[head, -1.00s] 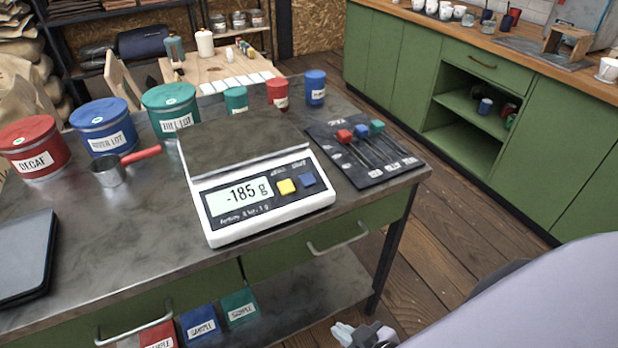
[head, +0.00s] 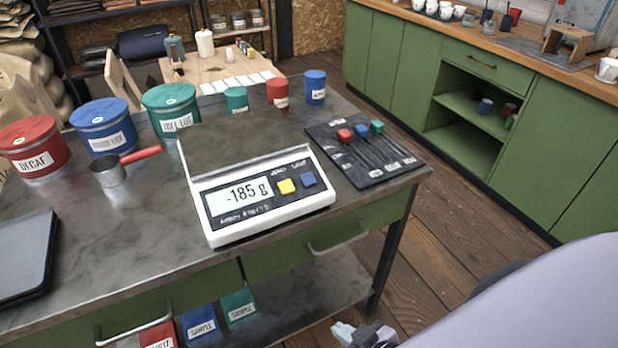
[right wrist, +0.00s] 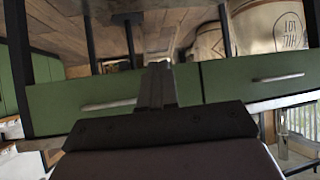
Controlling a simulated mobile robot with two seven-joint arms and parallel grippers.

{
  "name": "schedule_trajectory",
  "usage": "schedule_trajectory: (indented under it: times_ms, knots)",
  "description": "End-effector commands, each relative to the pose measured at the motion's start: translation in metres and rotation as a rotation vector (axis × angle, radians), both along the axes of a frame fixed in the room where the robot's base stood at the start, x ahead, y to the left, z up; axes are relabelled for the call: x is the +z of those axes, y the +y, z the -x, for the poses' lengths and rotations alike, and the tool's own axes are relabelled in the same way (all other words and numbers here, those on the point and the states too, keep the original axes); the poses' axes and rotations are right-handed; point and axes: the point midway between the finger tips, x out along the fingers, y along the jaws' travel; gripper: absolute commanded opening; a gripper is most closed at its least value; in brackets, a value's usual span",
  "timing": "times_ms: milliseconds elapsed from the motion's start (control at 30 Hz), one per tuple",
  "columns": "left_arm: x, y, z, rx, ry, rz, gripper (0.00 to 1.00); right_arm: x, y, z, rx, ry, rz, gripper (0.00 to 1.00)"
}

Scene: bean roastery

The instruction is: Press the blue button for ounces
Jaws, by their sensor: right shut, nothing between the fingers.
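The white scale (head: 262,190) stands on the metal-topped table, its dark weighing plate empty. Its display (head: 241,197) reads -185 g. The blue button (head: 308,179) is at the right of the front panel, just right of a yellow button (head: 287,186). My right gripper (head: 345,331) is low at the bottom edge of the head view, below and in front of the table, well apart from the scale. In the right wrist view its shut fingers (right wrist: 156,85) appear before the green drawer fronts, with nothing held. My left gripper is out of view.
Red, blue and green canisters (head: 104,127) and a red-handled scoop (head: 112,173) are left of the scale. A dark mat (head: 365,152) with colour-topped sticks lies right. A drawer handle (head: 338,238) juts from the table's front. Floor on the right is clear.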

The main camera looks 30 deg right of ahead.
Motion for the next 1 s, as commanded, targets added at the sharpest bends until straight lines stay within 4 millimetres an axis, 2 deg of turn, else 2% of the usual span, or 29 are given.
schedule_trajectory:
  times_ms: [167,267,400,500,600,800,900,1000]
  knots:
    - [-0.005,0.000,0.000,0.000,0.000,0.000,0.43,0.019,-0.006,-0.029,0.031,-0.117,0.054,0.00]
    - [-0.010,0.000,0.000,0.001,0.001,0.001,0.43,0.046,-0.010,-0.060,0.073,-0.258,0.117,0.00]
    - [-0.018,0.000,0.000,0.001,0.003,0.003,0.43,0.099,-0.010,-0.104,0.164,-0.510,0.228,0.00]
    - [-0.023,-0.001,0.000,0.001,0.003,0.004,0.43,0.142,-0.003,-0.129,0.253,-0.703,0.314,0.00]
    - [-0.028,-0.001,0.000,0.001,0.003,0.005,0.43,0.185,0.008,-0.144,0.361,-0.893,0.409,0.00]
    - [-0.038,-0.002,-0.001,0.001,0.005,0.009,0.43,0.249,0.036,-0.152,0.618,-1.209,0.622,0.00]
    - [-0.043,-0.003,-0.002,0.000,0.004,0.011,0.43,0.268,0.049,-0.150,0.764,-1.325,0.747,0.00]
    - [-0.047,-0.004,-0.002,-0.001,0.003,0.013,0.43,0.278,0.058,-0.147,0.916,-1.407,0.887,0.00]
